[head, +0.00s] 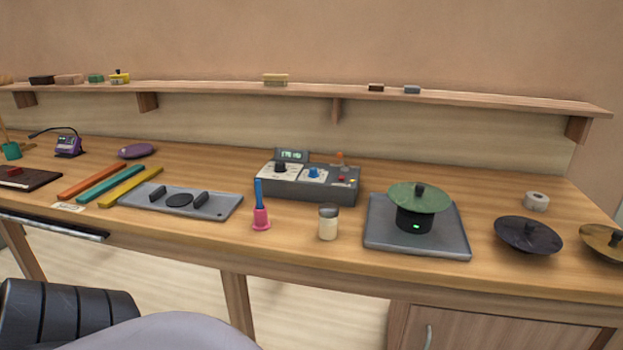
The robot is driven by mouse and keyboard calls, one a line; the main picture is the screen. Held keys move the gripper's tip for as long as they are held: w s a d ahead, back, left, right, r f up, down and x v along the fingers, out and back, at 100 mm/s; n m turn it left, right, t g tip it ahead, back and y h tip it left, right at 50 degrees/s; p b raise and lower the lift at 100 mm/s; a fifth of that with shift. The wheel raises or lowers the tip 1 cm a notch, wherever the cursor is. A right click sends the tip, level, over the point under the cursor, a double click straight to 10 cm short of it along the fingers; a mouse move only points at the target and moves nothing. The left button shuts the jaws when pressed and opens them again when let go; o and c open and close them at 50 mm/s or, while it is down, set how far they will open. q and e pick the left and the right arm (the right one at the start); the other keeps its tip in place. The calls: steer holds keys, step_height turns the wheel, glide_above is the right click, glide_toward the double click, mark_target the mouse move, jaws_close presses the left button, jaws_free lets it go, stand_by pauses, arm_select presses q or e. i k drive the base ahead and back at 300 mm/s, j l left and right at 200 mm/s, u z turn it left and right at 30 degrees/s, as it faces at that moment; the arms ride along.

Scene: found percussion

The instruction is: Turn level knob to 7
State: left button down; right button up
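A grey control box (308,184) stands on the workbench near the middle. A small display (292,156) with lit digits rises at the back left, too small to read surely. A red button and an orange-topped switch sit at the right. I cannot tell which knob is the level knob or where either points. Neither gripper shows in the head view.
In front of the box stand a pink bell with a blue handle (260,212) and a jar (328,224). A green lid-like disc (419,197) sits over a black base on a grey tray (457,240). A grey plate (222,206) and coloured bars (111,184) lie left. A shelf (220,88) runs above.

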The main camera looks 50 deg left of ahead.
mark_target(313, 173)
steer(key=u, duration=1.7)
steer(key=j+z, duration=0.1)
steer(key=z, duration=1)
steer(key=j+z, duration=0.6)
steer(key=z, duration=0.2)
steer(key=j+z, duration=0.2)
steer(key=j, duration=0.15)
steer(key=k+j+z, duration=0.25)
steer(key=i+j, duration=0.1)
steer(key=j, duration=0.05)
